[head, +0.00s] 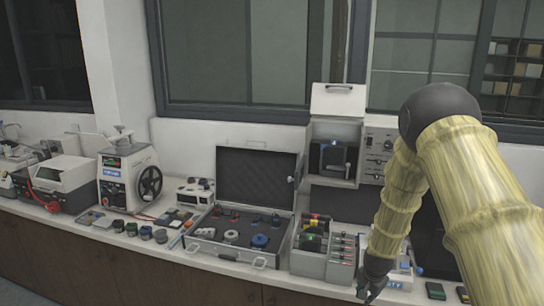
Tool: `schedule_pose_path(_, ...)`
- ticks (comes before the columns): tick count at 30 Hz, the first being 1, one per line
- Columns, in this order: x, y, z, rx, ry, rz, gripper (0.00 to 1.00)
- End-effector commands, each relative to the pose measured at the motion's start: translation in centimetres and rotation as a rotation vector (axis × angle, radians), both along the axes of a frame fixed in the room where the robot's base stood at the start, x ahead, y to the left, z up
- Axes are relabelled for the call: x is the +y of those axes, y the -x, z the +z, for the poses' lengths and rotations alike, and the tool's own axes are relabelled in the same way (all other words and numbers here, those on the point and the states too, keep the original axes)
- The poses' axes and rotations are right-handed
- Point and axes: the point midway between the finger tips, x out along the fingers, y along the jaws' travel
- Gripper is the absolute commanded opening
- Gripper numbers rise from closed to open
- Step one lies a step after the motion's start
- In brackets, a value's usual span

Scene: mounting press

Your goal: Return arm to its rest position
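My arm, with a black round joint and tan, bamboo-like links, comes in from the right side of the head view and hangs down. My gripper (371,287) is dark and sits low in the picture, in front of the bench's front edge as seen from here. The fingers are small and partly cut off by the bottom of the frame, so I cannot tell whether they are open or shut. No held object can be made out.
The bench (165,255) carries an open case (240,225) with a raised lid, a rack of colored items (312,240), a handwheel machine (128,178) and an open-lidded box (335,140). Small dark items (436,291) lie at the right.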

Motion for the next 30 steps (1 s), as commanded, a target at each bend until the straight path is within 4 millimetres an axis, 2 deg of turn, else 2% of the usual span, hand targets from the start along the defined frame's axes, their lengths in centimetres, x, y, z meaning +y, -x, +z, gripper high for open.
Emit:
schedule_pose_path(1,0.4,2.3,-2.9,0.027,0.014,0.037,0.21)
schedule_pose_path(6,1.4,9.4,-9.7,0.088,0.063,0.175,0.21)
schedule_pose_path(11,2.6,16.8,-15.1,0.146,0.094,0.317,0.21)
schedule_pose_path(15,3.9,23.9,-18.9,0.196,0.109,0.451,0.21)
schedule_pose_path(17,4.5,27.0,-20.3,0.216,0.111,0.513,0.21)
schedule_pose_path(21,6.1,34.6,-22.8,0.259,0.107,0.657,0.21)
schedule_pose_path(24,7.2,39.5,-23.7,0.280,0.096,0.755,0.21)
schedule_pose_path(27,8.1,43.4,-24.1,0.295,0.082,0.836,0.21)
schedule_pose_path(30,8.7,46.1,-24.0,0.301,0.071,0.892,0.21)
